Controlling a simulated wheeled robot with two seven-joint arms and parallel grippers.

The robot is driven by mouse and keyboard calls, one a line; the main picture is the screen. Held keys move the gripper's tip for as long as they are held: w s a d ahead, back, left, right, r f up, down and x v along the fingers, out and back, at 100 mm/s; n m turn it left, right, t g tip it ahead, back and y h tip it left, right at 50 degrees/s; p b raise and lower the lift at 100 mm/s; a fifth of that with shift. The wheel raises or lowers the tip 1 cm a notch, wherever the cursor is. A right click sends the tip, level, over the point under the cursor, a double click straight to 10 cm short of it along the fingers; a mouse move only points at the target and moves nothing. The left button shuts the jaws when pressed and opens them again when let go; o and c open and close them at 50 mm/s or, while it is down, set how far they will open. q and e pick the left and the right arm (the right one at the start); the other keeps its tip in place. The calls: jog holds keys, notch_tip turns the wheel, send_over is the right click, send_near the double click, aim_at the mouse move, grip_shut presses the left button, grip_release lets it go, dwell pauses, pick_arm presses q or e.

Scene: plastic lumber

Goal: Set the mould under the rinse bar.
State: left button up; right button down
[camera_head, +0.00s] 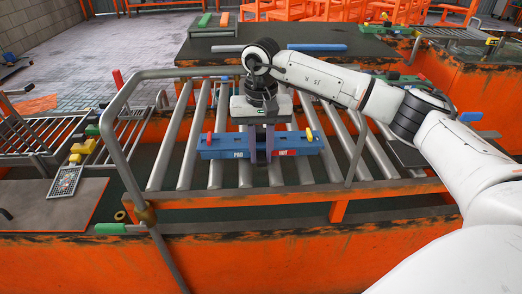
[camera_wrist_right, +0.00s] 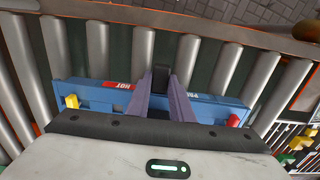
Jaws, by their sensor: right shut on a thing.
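The mould is a long blue bar (camera_head: 225,146) with a white-lettered red HOT label, a red peg at its left end and a yellow peg at its right. It lies crosswise over the grey rollers; I cannot tell whether it touches them. My right gripper (camera_head: 268,157) is shut on its middle from above. In the right wrist view the purple fingers (camera_wrist_right: 163,100) straddle the blue bar (camera_wrist_right: 95,97). A bent grey pipe (camera_head: 118,155) rises at the left of the rollers and runs along their back; it may be the rinse bar. My left gripper is not in view.
The roller bed (camera_head: 185,135) has an orange front beam (camera_head: 290,198). A dark table (camera_head: 200,50) behind carries a blue bar (camera_head: 317,47) and a green block. Left of the pipe stand yellow blocks (camera_head: 85,147) and a small grid tray (camera_head: 66,181). Rollers beside the mould are bare.

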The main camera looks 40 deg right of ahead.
jog(key=shift+w+r, duration=0.1)
jog(key=shift+r, duration=0.05)
jog(key=shift+f, duration=0.2)
dwell(0.6)
jog(key=c, duration=1.5)
grip_release()
jog(key=shift+f, duration=0.1)
jog(key=o, duration=0.4)
jog(key=shift+f, duration=0.15)
